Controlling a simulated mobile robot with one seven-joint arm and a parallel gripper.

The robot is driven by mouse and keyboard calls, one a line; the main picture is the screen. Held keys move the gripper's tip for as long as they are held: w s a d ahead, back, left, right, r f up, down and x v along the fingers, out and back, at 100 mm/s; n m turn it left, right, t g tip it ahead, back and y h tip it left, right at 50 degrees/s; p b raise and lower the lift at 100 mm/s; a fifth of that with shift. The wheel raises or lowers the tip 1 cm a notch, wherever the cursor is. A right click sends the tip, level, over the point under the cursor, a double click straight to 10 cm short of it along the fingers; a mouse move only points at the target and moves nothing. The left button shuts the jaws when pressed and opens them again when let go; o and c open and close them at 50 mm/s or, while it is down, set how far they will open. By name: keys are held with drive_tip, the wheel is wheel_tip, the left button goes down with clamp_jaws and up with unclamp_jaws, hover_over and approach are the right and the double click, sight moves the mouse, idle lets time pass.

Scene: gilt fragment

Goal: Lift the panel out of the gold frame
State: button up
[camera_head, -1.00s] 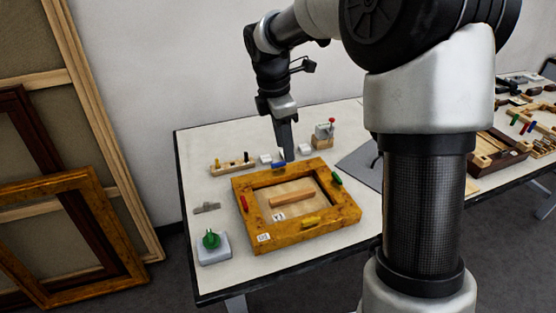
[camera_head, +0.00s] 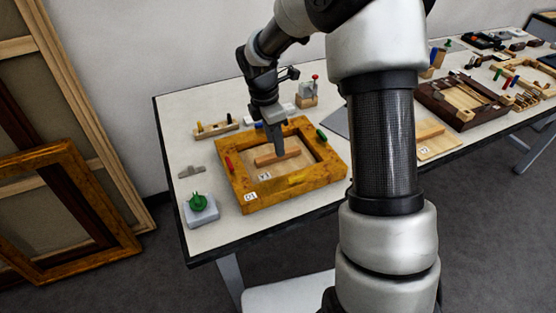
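The gold frame (camera_head: 232,188) lies flat on the white table, with a label on its front left corner. The panel (camera_head: 307,165) lies inside the frame, with a wooden bar (camera_head: 264,161) across its middle and a small label. Red (camera_head: 229,164), yellow (camera_head: 297,179), green (camera_head: 321,135) and blue clips sit on the frame's sides; the blue one is partly hidden by my gripper. My gripper (camera_head: 279,152) points down over the frame, its tip at or just above the bar. Whether the fingers are apart or touch the bar cannot be made out.
A grey block with a green knob (camera_head: 200,204) stands left of the frame, near a small metal piece (camera_head: 191,171). A wooden rack (camera_head: 217,128) and a red-topped block (camera_head: 308,92) stand behind. Dark frames (camera_head: 465,105) lie at the right, beyond my arm.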

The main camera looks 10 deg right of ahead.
drive_tip(key=f, duration=0.3)
drive_tip(key=shift+d+f, duration=0.3)
drive_tip(key=shift+f, duration=0.1)
clamp_jaws()
